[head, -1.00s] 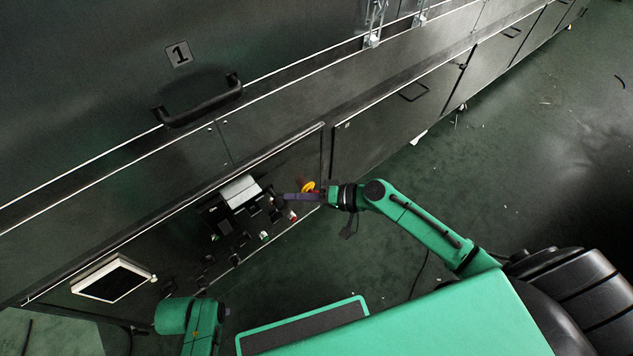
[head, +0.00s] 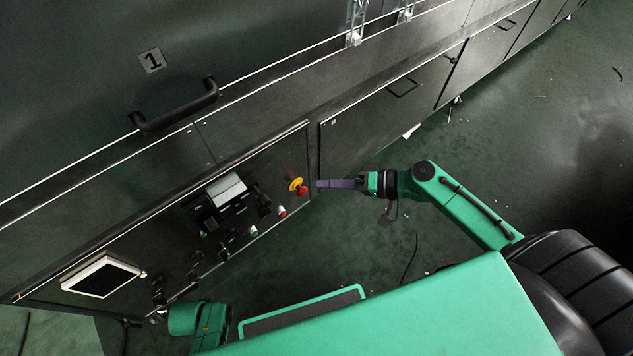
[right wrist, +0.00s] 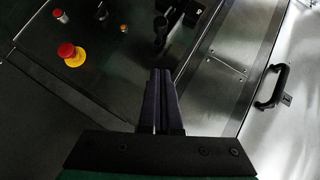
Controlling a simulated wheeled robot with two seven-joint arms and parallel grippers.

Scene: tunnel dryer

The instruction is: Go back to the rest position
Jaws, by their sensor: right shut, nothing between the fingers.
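My right gripper (head: 322,184) is shut and empty, off the right end of the dryer's control panel (head: 150,240). In the right wrist view its two dark fingers (right wrist: 160,75) lie together with nothing between them. The red emergency stop button on a yellow ring (head: 298,186) is just left of the fingertips in the head view, with a visible gap. It also shows at the upper left of the right wrist view (right wrist: 70,54). My left arm shows only as a green link at the lower left of the head view; its gripper is out of sight.
The panel also carries a red button (head: 282,211), a green button (head: 254,231), several dark knobs and a white-framed screen (head: 102,276). A black handle (head: 177,108) sticks out above it. Open green floor (head: 500,150) lies to the right of the dryer.

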